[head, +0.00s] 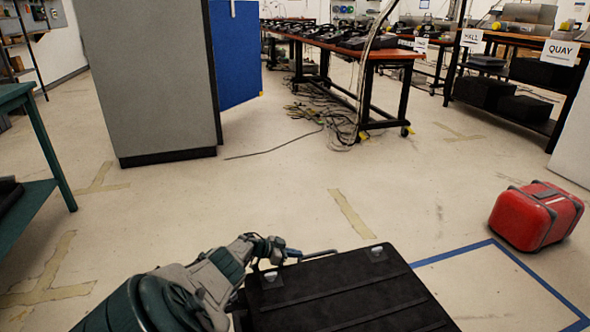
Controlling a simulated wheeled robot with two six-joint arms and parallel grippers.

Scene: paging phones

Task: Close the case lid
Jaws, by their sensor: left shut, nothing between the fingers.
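A black case (335,298) fills the bottom middle of the head view. Its broad ribbed panel faces up, and two light latches (271,277) show near its far edge. The near part is cut off by the frame, so I cannot tell how far the lid is open or shut. My left arm comes in from the lower left. My left gripper (312,254) is shut and empty at the far edge of the case, close to the panel; I cannot tell whether it touches. My right gripper is not in view.
A red case (537,214) stands on the floor at the right, beside a blue tape outline (490,243). A grey cabinet (150,75) stands at the back left, a green table (40,140) at the left. Cables lie under the far bench (385,55). The middle floor is clear.

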